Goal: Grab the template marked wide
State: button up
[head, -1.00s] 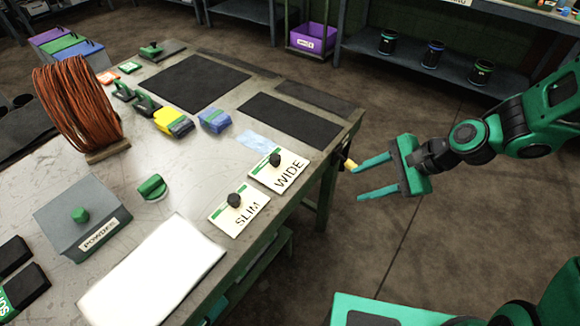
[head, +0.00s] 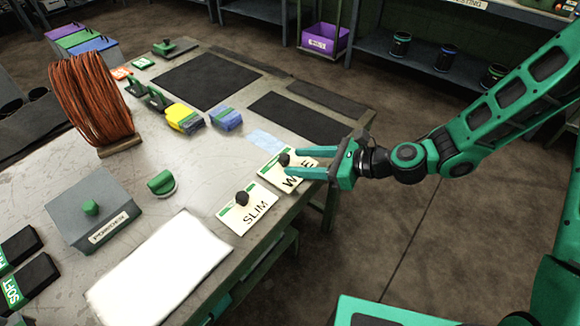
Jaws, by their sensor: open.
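The template marked WIDE (head: 272,172) lies flat near the right edge of the metal table (head: 190,205). It is a pale plate with a green strip and a black knob (head: 284,159). My gripper (head: 288,162) is open over it, its two green fingers pointing left. The fingertips appear on either side of the knob, and the fingers cover part of the lettering. I cannot tell how high the fingers are above the plate. The template marked SLIM (head: 247,212) lies just to the lower left, with its own black knob (head: 242,198).
A white sheet (head: 160,270) lies at the table's front. Dark mats (head: 200,80) lie at the back.

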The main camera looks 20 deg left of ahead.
aim_at(284, 157)
jog(key=shift+r+x, duration=0.15)
jog(key=shift+x, duration=1.15)
jog(key=shift+r+x, duration=0.15)
jog(key=shift+x, duration=1.15)
jog(key=shift+w+a, duration=0.1)
jog(key=shift+w, duration=0.1)
grip_shut()
